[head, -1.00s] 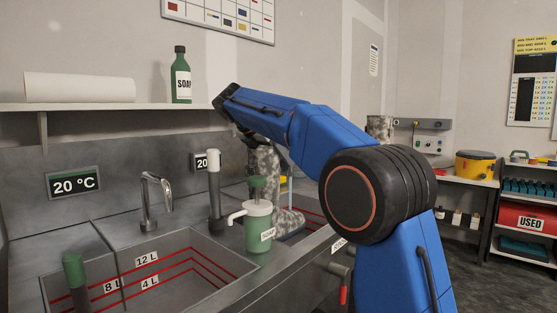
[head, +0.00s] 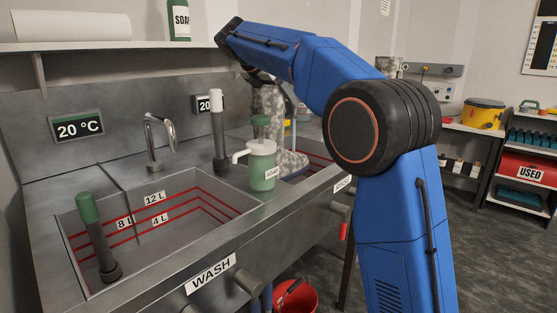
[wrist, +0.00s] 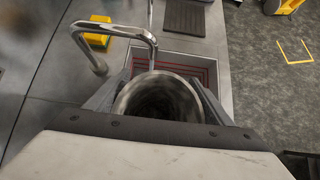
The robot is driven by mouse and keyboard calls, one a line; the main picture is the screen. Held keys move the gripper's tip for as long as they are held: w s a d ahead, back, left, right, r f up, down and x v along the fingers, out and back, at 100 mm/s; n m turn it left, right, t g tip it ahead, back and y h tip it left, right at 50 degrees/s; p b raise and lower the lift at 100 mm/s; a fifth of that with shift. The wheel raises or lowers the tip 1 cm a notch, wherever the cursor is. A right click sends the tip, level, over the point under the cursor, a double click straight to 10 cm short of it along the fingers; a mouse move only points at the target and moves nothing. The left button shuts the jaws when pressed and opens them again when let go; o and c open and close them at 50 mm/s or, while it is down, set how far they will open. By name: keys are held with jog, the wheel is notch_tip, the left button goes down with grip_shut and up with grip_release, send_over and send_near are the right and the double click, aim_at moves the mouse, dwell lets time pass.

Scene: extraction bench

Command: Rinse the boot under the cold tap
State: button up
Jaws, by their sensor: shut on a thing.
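In the wrist view my gripper (wrist: 158,96) is shut on the boot's shaft, with a finger on each side of the round opening (wrist: 157,101). A chrome tap (wrist: 122,30) curves in beside the boot, its spout end close to the rim. The rinse basin (wrist: 172,61), with red lines, lies below. I cannot tell whether water runs.
The wash basin (head: 185,244) has a chrome tap (head: 155,142) and a green-topped standpipe (head: 97,238). A white-topped standpipe (head: 217,132) and the soap dispenser (head: 262,164) stand between the basins. A display (head: 79,128) reads 20 °C. A red bucket (head: 296,298) stands below.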

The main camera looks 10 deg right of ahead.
jog(key=shift+w+d, duration=0.15)
jog(key=shift+d, duration=0.05)
jog(key=shift+a, duration=0.2)
jog(key=shift+s+a, duration=0.25)
jog(key=shift+s, duration=0.1)
jog(key=shift+w+d, duration=0.1)
jog(key=shift+d, duration=0.05)
dwell(0.5)
jog(key=shift+w+d, duration=0.2)
jog(key=shift+d, duration=0.1)
jog(key=shift+d+r, duration=0.1)
